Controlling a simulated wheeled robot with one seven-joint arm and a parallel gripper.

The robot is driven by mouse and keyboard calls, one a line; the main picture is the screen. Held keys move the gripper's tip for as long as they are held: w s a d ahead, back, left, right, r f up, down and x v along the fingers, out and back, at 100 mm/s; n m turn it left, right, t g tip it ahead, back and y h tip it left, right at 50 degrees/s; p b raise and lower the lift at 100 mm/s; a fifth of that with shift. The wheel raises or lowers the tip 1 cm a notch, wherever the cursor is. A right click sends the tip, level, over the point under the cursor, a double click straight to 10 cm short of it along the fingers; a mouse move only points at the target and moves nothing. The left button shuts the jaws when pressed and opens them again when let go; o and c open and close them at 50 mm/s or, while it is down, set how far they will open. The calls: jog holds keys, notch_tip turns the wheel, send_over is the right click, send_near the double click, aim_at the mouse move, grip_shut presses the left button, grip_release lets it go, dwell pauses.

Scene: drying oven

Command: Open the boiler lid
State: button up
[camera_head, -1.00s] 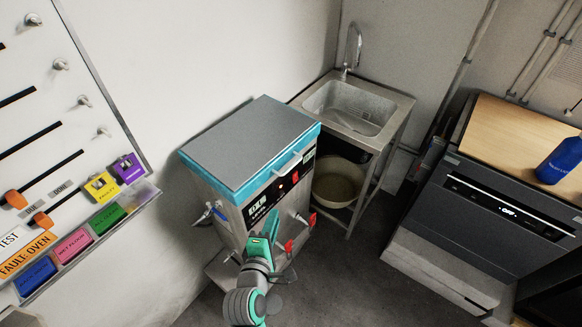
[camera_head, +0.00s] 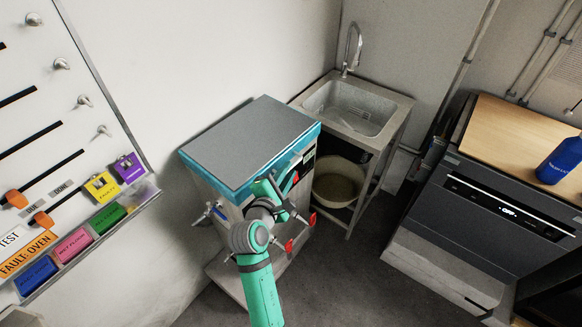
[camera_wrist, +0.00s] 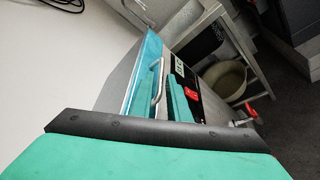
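The boiler is a steel box with a flat grey lid (camera_head: 248,140) edged in teal. The lid is shut. In the wrist view its silver handle (camera_wrist: 157,85) stands off the front edge, close to my teal fingers. My gripper (camera_head: 277,183) is at the boiler's upper front, just below the lid edge. Its two fingers look apart, so it seems open. I cannot tell whether they straddle or touch the handle. My arm hides much of the boiler's front panel and display.
A steel sink (camera_head: 350,108) stands behind the boiler to the right, with a beige bucket (camera_head: 338,185) under it. Red taps (camera_head: 289,246) stick out of the boiler's front. A wall board (camera_head: 75,130) with tags is at left. Grey floor is free between boiler and dark appliance (camera_head: 490,205).

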aim_at(292, 167)
jog(key=shift+x, duration=1.65)
jog(key=shift+d, duration=0.1)
grip_shut()
jog(key=shift+f, duration=0.1)
